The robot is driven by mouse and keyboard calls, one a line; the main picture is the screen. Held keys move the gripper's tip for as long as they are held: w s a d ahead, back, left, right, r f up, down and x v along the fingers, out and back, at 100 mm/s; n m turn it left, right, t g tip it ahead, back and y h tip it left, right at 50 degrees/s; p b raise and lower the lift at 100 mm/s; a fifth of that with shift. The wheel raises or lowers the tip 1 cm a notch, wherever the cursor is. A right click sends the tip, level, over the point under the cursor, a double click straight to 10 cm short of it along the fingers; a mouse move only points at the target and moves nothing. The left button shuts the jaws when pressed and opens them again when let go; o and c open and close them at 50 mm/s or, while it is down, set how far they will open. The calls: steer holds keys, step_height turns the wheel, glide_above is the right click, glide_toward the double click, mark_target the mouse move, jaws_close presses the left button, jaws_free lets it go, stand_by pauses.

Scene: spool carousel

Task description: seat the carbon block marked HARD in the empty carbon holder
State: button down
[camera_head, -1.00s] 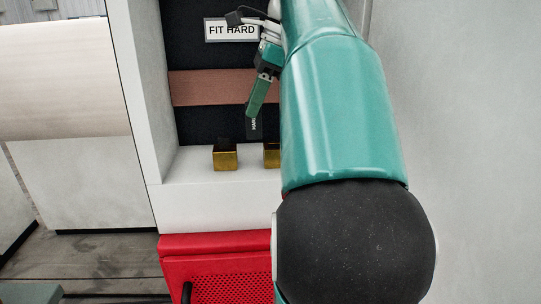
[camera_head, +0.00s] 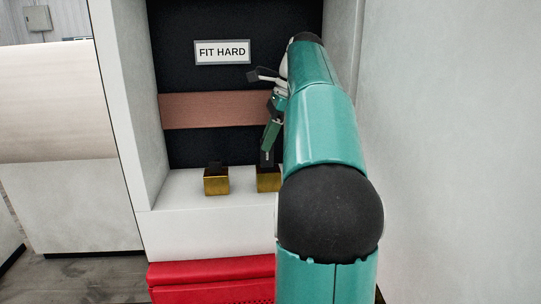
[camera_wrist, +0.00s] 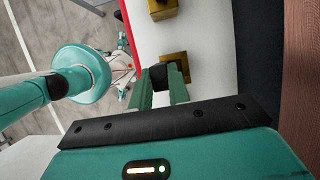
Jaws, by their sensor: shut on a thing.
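My gripper (camera_head: 268,146) is shut on the dark carbon block (camera_head: 266,158), gripping it near its upper end. Small pale lettering shows on the block, too small to read now. The block points down at the right brass holder (camera_head: 268,181), its lower end at the holder's top. I cannot tell how far it is inside. In the wrist view the fingers (camera_wrist: 162,88) have the dark block (camera_wrist: 158,76) between them, against the near side of the brass holder (camera_wrist: 174,57). My arm covers the right edge of that holder in the head view.
A left brass holder (camera_head: 216,183) has a dark block (camera_head: 215,168) in it. Both holders stand on a white ledge (camera_head: 185,196). Behind are a dark panel with a FIT HARD sign (camera_head: 222,52) and a copper band (camera_head: 205,110). White walls flank the recess; a red front (camera_head: 212,274) lies below.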

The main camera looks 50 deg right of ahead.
mark_target(270, 156)
steer(key=f, duration=0.1)
steer(key=d+f, duration=0.1)
steer(key=f, duration=0.1)
steer(key=w+d+f, duration=0.1)
steer(key=f, duration=0.1)
steer(key=shift+w, duration=0.1)
steer(key=shift+a+f, duration=0.1)
steer(key=shift+f, duration=0.3)
steer(key=c, duration=1.3)
jaws_free()
